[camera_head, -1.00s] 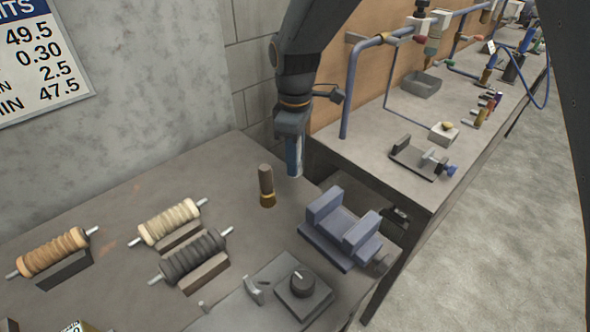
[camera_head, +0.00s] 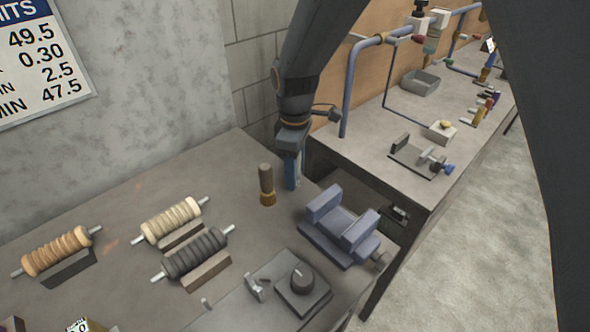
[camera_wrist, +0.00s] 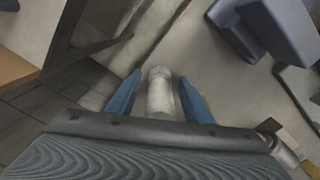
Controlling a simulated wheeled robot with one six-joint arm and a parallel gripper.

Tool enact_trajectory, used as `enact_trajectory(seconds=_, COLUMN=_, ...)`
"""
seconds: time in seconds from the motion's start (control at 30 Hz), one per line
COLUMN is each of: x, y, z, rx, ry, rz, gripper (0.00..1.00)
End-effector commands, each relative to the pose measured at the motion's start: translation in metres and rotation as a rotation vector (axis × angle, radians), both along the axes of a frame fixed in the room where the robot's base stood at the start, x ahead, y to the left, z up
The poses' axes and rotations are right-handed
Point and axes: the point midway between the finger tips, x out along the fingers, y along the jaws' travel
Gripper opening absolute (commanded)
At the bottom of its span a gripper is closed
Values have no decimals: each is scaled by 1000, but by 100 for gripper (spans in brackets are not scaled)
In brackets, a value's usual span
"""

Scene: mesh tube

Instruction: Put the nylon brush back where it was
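Three ribbed roller brushes lie on the near bench: an orange-brown one (camera_head: 62,250), a cream one (camera_head: 172,220) and a dark grey one (camera_head: 197,253). No label shows which is nylon. Each lies beside or on a small block, with metal shaft ends sticking out. My gripper (camera_head: 292,175) points down at the bench's far right, well away from these brushes. In the wrist view its blue fingers (camera_wrist: 160,100) stand apart on either side of a pale cylinder (camera_wrist: 160,96). Whether they touch it is unclear.
An upright brown peg with a brass collar (camera_head: 267,185) stands just left of my gripper. A blue-grey vise-like fixture (camera_head: 340,228) is to its right. A knob fixture (camera_head: 302,280) lies nearer. A second bench (camera_head: 360,152) with pipes stands beyond a gap.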

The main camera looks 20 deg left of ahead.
Motion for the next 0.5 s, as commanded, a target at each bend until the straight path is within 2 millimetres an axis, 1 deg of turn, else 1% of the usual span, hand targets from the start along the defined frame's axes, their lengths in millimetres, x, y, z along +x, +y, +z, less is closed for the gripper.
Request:
enact_trajectory(seconds=0.17, x=0, y=0, z=2, rx=0, ry=0, rz=0, gripper=47)
enact_trajectory(seconds=0.27, x=1, y=1, z=8, rx=1, ry=-2, rz=0, gripper=47)
enact_trajectory(seconds=0.37, x=1, y=1, z=20, rx=3, ry=-3, rz=0, gripper=47)
enact_trajectory(seconds=0.5, x=2, y=1, z=48, rx=4, ry=-5, rz=0, gripper=47)
